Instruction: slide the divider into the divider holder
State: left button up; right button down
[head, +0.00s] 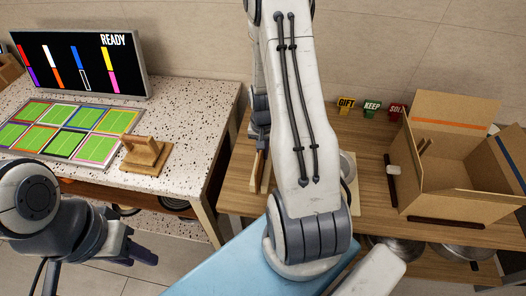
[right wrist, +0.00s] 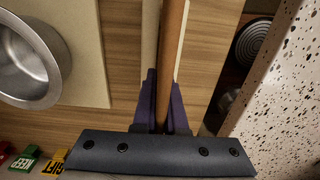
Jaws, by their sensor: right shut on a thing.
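A thin brown wooden panel, which looks like the divider (right wrist: 171,45), stands edge-on between the purple fingers of my right gripper (right wrist: 164,98). The gripper is shut on it. Cream strips run along both sides of the panel; I cannot tell whether they belong to a holder. In the head view, the divider (head: 260,168) shows at the wooden table's left end, partly hidden by my right arm. A small wooden stand (head: 146,155) with an upright piece is on the speckled counter; I cannot tell if it is the divider holder. My left gripper (head: 143,252) hangs before the counter, away from both.
The speckled counter (head: 190,100) holds a screen (head: 80,65) and a tray of green cards (head: 65,132). A gap separates counter and table.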

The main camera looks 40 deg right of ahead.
jog(key=shift+f+b, duration=0.75)
jog(key=shift+f, duration=0.5)
dwell(0.7)
jog(key=shift+f+b, duration=0.3)
jog(key=shift+f, duration=0.2)
jog(key=shift+r, duration=0.1)
jog(key=shift+r+p, duration=0.15)
jog(key=shift+p, duration=0.15)
dwell(0.7)
jog(key=shift+r+p, duration=1.4)
jog(key=shift+r, duration=0.3)
jog(key=shift+f, duration=0.1)
jog(key=shift+f+b, duration=1)
jog(key=shift+f, duration=0.3)
